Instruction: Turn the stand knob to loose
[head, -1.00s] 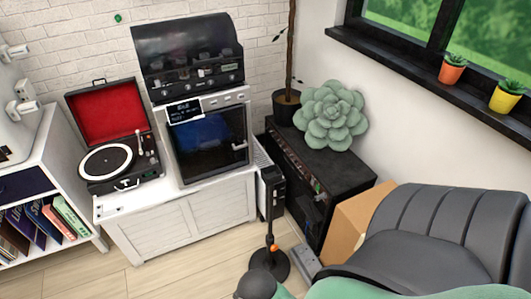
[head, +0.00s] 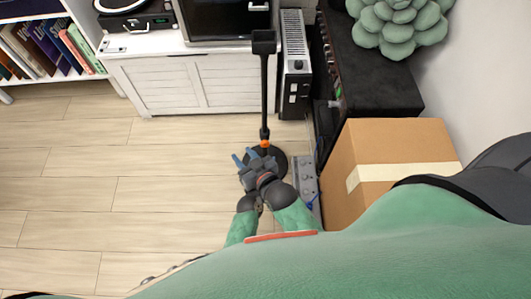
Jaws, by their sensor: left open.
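The stand (head: 264,95) is upright on the floor in the head view. It has a thin black pole, a dark block-shaped top and a round black base (head: 279,160). A small orange part, which looks like the stand knob (head: 265,144), sits low on the pole. My left gripper (head: 246,156) is open, with bluish fingertips, just left of and below the knob. It covers part of the base. I cannot tell whether it touches the stand. The knob's setting is too small to read. My right gripper is not in view.
A cardboard box (head: 390,140) and a grey power strip-like unit (head: 305,178) stand right of the base. A heater (head: 296,70) and a white cabinet (head: 180,85) are behind. A black cabinet (head: 385,85) is at the right. The wooden floor (head: 100,180) at left is clear.

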